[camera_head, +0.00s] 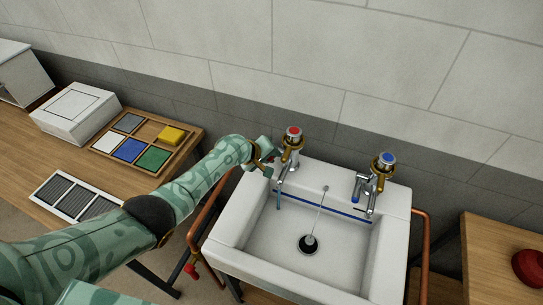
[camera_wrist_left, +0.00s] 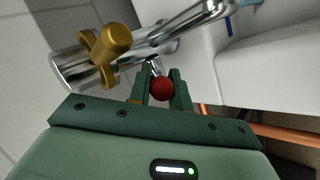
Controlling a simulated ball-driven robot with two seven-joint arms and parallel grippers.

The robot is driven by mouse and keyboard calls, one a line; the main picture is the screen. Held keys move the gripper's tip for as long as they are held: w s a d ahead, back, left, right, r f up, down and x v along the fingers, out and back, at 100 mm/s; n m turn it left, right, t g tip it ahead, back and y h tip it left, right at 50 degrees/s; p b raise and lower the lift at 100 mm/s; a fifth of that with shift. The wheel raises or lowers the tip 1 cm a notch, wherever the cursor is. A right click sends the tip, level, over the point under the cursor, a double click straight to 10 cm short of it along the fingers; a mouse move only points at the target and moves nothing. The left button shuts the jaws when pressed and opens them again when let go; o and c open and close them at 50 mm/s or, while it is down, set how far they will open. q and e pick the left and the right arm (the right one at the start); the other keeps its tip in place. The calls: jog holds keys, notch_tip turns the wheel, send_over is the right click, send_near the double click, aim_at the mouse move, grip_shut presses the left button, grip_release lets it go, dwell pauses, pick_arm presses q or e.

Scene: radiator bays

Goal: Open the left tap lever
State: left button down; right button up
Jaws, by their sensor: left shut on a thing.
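The left tap (camera_head: 292,146), chrome with a brass collar and a red cap, stands at the back left of the white basin (camera_head: 230,252). Its lever ends in a red ball (camera_wrist_left: 161,88), which sits between my gripper's fingers in the left wrist view. My left gripper (camera_head: 268,155) is at the left side of this tap and is shut on the lever end. In the head view the gripper hides the lever's end. A thin bluish streak shows below the left spout; I cannot tell if it is water. My right gripper is not in view.
The right tap (camera_head: 377,175) with a blue cap stands at the back right of the basin. Copper pipes (camera_head: 424,255) run beside the basin. A wooden tray (camera_head: 190,140) of coloured tiles and a white box (camera_head: 76,113) are on the left bench. A plug on a chain lies inside the basin.

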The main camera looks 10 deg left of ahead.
pick_arm(q)
jog(key=c, duration=1.3)
grip_release()
jog(key=shift+s+a+r+p, duration=0.15)
jog(key=shift+s+r+p, duration=0.05)
jog(key=shift+r+p, duration=0.2)
jog(key=p+v, duration=0.8)
jog(key=v, duration=0.7)
jog(key=shift+s, duration=0.25)
jog(key=shift+a, duration=0.1)
